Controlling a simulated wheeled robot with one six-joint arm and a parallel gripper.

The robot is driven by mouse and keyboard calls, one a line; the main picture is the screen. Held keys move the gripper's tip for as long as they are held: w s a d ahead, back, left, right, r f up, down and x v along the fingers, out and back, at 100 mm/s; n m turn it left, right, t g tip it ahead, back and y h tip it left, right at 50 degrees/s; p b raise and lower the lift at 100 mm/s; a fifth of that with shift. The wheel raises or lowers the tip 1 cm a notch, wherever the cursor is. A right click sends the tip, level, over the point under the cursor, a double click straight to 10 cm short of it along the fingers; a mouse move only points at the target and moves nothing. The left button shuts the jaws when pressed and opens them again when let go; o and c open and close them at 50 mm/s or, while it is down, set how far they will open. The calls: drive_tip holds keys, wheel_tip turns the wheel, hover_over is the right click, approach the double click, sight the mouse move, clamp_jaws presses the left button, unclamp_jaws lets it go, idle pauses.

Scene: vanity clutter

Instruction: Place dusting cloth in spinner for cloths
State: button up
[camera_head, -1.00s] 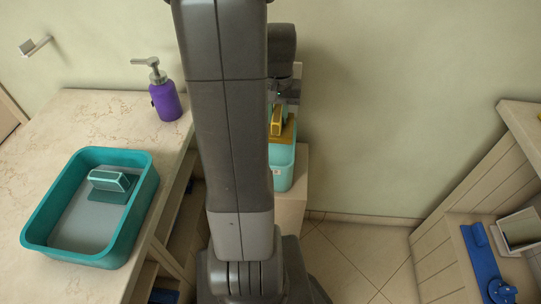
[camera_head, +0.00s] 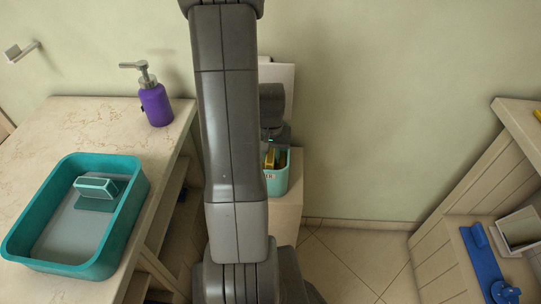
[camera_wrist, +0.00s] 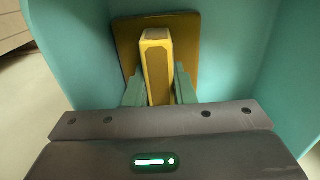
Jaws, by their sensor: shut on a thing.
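The dusting cloth is an olive-yellow flat sheet with a yellow upright block on it; it shows in the wrist view (camera_wrist: 157,66) and as a small patch in the head view (camera_head: 269,159). My gripper (camera_wrist: 159,90) is shut on the block, one finger on each side. The spinner is a light teal open-topped container (camera_head: 278,183), and its walls (camera_wrist: 228,60) surround the cloth and fingers in the wrist view. The cloth is inside it, below the rim. I cannot tell whether the cloth touches the bottom. My arm hides the container's left part in the head view.
A teal basin (camera_head: 133,213) with a teal-and-white block on a cloth (camera_head: 95,187) and a purple pump bottle (camera_head: 156,105) stand on the marble counter (camera_head: 80,120) at left. Wooden shelving (camera_head: 440,225) with blue items (camera_head: 487,262) is at right. The floor between is clear.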

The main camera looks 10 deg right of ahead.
sight(271, 153)
drive_tip(key=shift+f, duration=0.2)
drive_tip(key=o, duration=1)
drive_tip(key=shift+r, duration=0.1)
wheel_tip(271, 153, up, 12)
drive_tip(key=shift+r+p, duration=0.15)
drive_tip(key=shift+p, duration=1)
